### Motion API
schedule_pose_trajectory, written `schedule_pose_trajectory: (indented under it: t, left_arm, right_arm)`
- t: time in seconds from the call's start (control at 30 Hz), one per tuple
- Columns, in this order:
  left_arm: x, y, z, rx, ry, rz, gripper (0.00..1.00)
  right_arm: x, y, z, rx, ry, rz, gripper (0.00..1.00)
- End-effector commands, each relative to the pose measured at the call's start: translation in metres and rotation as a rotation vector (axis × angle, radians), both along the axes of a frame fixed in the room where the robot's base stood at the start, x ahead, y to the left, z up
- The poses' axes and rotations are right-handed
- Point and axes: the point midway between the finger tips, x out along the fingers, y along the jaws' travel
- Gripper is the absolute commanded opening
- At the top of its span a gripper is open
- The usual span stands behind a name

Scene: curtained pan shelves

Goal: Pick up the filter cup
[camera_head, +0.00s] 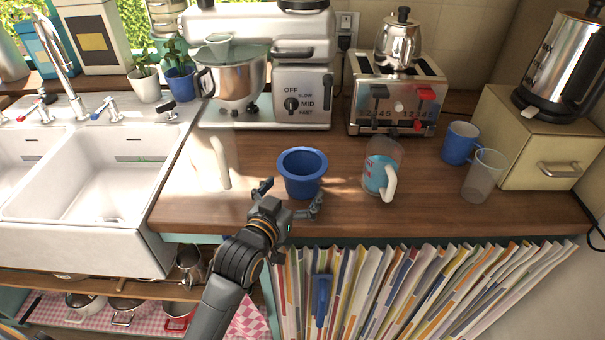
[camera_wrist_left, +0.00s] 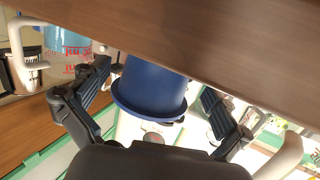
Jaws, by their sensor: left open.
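The filter cup, a dark blue cup with a wide rim (camera_head: 302,174), stands upright on the wooden counter, left of the glass measuring jug. It also shows in the left wrist view (camera_wrist_left: 152,88), upside down there, between my two fingers. My left gripper (camera_head: 290,198) is open at the near side of the cup, one finger toward its left and one toward its right. The wrist view shows the spread fingers (camera_wrist_left: 155,108) with gaps beside the cup. I cannot tell whether either finger touches it. My right gripper is not in view.
A measuring jug (camera_head: 379,170) stands right of the cup, and a white upright object (camera_head: 219,160) stands left. A blue mug (camera_head: 459,143) and a clear cup (camera_head: 481,176) are farther right. Behind are a mixer (camera_head: 262,35) and a toaster (camera_head: 397,92). The sink (camera_head: 105,180) is left.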

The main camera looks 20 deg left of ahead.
Motion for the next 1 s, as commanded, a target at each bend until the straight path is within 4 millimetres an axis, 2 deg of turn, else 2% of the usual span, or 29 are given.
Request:
schedule_pose_trajectory:
  t: [0.1,0.3,0.6,0.63,0.8,0.9,1.0]
  left_arm:
    - [0.017,-0.002,0.000,0.000,0.000,0.000,1.00]
    - [0.040,-0.005,-0.005,0.000,0.000,0.000,1.00]
    - [0.045,-0.005,-0.006,0.000,0.000,0.000,1.00]
    - [0.045,-0.005,-0.006,0.000,0.000,0.000,0.98]
    - [0.045,-0.005,-0.006,0.000,0.000,0.000,0.63]
    - [0.045,-0.005,-0.006,0.000,0.000,0.000,0.46]
    - [0.045,-0.005,-0.006,0.000,-0.002,0.000,0.46]
  right_arm:
    - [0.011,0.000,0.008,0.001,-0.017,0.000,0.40]
    - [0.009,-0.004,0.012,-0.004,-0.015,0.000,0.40]
    - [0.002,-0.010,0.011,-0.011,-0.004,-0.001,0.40]
    - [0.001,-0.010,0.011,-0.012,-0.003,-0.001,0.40]
    - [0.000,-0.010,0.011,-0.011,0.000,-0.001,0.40]
    - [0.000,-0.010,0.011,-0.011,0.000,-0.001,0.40]
    - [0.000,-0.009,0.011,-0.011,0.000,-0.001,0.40]
